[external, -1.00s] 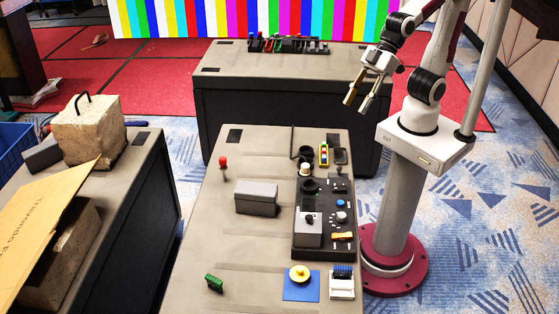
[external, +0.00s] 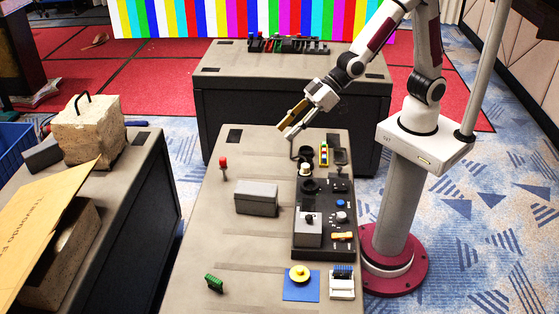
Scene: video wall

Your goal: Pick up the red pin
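The red pin (external: 223,163) stands upright at the left side of the front table (external: 205,235), its red head on top of a thin stem. My gripper (external: 283,131) is above the far edge of the same table, to the right of the pin and higher, clearly apart from it. Its two fingers are spread with a gap between them, and nothing shows between them.
A grey box (external: 256,198) lies right of and nearer than the pin. A black control panel (external: 318,245) with knobs fills the table's right side. A green block (external: 214,283) and a yellow knob on a blue sheet (external: 300,290) sit near the front. Table around the pin is clear.

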